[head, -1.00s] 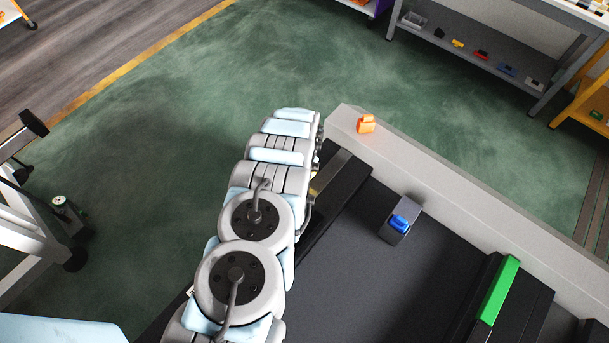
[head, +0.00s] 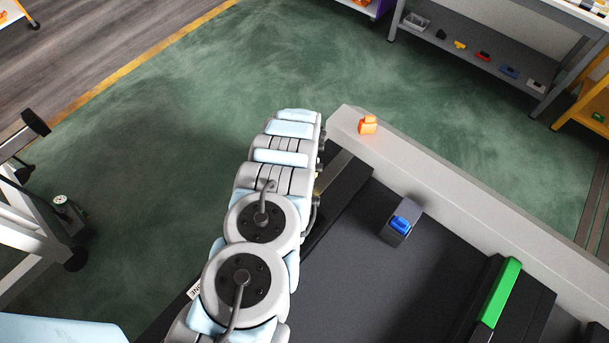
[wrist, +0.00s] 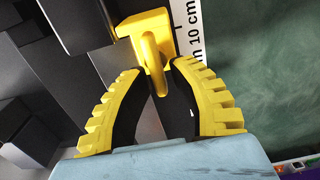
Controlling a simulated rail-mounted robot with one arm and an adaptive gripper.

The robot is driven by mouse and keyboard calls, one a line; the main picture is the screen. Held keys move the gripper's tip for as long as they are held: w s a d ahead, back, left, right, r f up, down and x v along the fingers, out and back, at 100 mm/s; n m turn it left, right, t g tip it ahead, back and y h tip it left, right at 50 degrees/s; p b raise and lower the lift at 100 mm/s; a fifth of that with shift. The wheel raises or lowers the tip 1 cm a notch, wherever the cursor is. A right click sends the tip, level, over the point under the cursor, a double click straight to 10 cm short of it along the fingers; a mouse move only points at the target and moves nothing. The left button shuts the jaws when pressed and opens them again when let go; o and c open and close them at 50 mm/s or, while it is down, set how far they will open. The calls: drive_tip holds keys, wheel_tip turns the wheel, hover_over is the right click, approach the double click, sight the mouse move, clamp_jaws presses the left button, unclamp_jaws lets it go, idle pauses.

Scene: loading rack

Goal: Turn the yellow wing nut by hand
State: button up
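In the wrist view the yellow wing nut (wrist: 151,44) is at the top middle, beside a white scale strip. Its narrow yellow wing hangs down between my fingertips. My gripper (wrist: 160,78) has yellow ribbed fingers with black pads. The fingers lean inward and their tips close on the two sides of the wing, with no clear gap. The exact contact is partly hidden by the fingers. In the head view my arm covers the gripper and the wing nut.
The white scale strip (wrist: 193,30) reads "10 cm". Dark blocks (wrist: 80,25) stand left of the nut. In the head view, an orange part (head: 367,125) sits on the grey ledge (head: 450,185). A blue part on a block (head: 401,226) and a green bar (head: 500,292) lie right of my arm.

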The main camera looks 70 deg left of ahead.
drive_tip(key=shift+r, duration=0.15)
drive_tip(key=shift+r, duration=5.75)
drive_tip(key=shift+r, duration=0.1)
